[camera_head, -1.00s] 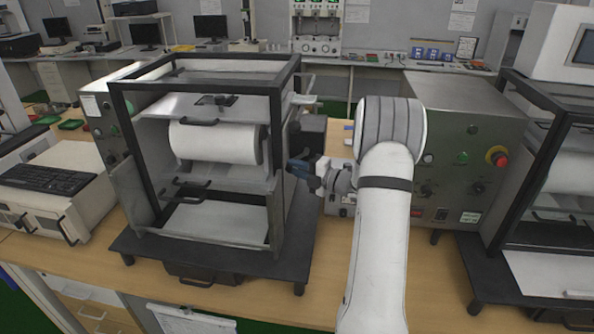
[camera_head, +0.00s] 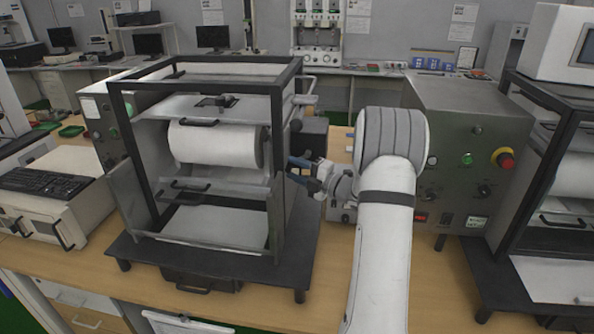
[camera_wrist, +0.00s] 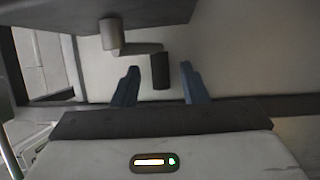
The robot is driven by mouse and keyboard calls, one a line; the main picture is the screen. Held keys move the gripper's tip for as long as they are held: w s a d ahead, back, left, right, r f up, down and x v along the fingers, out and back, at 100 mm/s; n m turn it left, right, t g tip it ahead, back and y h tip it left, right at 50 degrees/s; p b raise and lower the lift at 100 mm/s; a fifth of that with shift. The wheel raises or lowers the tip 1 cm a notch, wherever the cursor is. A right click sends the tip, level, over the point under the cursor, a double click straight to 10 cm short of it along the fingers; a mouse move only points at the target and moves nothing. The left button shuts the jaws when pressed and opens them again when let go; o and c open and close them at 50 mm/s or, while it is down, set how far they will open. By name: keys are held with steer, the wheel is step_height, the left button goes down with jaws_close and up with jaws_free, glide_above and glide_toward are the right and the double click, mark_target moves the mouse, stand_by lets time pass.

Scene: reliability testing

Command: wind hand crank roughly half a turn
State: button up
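The hand crank shows in the wrist view, with a pale round hub (camera_wrist: 110,34), a short bent arm and a dark grip (camera_wrist: 160,72). The grip lies between the two blue fingers of my gripper (camera_wrist: 160,68), with a visible gap on each side. My gripper is open. In the head view my gripper (camera_head: 302,170) is at the right side of the black-framed drum machine (camera_head: 196,215). The crank cannot be made out there. The white drum (camera_head: 214,146) sits inside the frame.
A grey control box (camera_head: 462,125) with a red stop button (camera_head: 505,160) stands right of my arm. A second framed machine (camera_head: 545,215) is at the far right. A keyboard (camera_head: 45,177) lies on a unit at the left. The wooden bench (camera_head: 255,308) is bare in front.

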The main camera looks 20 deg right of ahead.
steer(key=shift+s+d, duration=0.1)
steer(key=b+v, duration=0.2)
steer(key=v, duration=0.5)
steer(key=shift+s+d, duration=0.15)
steer(key=shift+s, duration=0.1)
